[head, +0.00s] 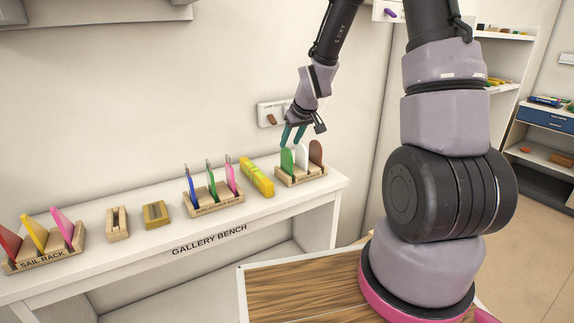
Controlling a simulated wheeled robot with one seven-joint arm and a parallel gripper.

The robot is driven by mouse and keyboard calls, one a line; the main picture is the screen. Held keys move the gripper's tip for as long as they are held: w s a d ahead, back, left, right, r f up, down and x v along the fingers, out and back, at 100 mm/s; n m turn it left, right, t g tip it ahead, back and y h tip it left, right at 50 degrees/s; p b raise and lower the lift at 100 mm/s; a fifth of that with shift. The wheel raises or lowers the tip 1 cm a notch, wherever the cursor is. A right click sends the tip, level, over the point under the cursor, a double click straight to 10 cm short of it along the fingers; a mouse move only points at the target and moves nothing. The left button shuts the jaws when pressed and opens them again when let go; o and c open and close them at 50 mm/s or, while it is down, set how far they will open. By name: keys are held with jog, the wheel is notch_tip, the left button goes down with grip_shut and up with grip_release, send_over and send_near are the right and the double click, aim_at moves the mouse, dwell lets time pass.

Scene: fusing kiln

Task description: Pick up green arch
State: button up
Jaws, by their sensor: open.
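The green arch (287,162) stands upright in a wooden rack (302,181) at the right end of the gallery bench. A white arch (302,156) and a brown arch (316,152) stand beside it in the same rack. My gripper (293,136) points down just above the green and white arches, with its teal fingers apart. From this view I cannot tell whether a fingertip touches the green arch. The gap between the fingers looks empty.
The gallery bench (150,250) runs along the wall. A yellow block (257,176) lies just left of the rack. Further left are a rack of thin coloured pieces (214,200), two small wooden blocks and the sail rack (45,259). A wall box (271,115) is behind my gripper.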

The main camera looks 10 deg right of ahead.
aim_at(284, 154)
jog(key=x, duration=0.8)
jog(key=shift+a+f, duration=0.1)
grip_shut()
dwell(1.3)
